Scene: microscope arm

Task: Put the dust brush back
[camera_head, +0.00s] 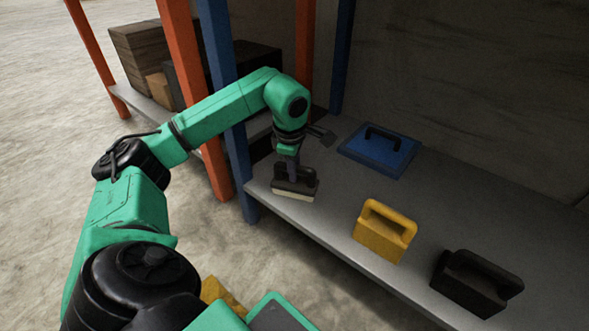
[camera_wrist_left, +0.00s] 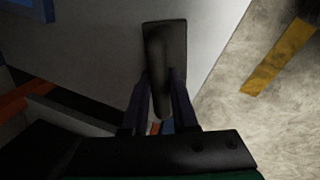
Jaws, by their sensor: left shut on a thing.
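The dust brush (camera_head: 296,184) is a dark block with a handle on top and a pale bristle strip along its bottom. It is at the left end of the grey shelf (camera_head: 330,215), near the front edge. My left gripper (camera_head: 289,168) points down from above and is shut on its handle. I cannot tell whether the bristles touch the shelf. In the left wrist view the dark brush (camera_wrist_left: 165,45) shows between the two fingers (camera_wrist_left: 160,100), with the grey shelf under it. My right gripper is not in view.
A blue flat piece with a dark handle (camera_head: 378,152) lies behind on the shelf. A yellow handled block (camera_head: 384,231) and a black handled block (camera_head: 474,284) stand to the right. A blue post (camera_head: 222,90) and orange post (camera_head: 183,75) rise at the left, with boxes (camera_head: 150,55) beyond.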

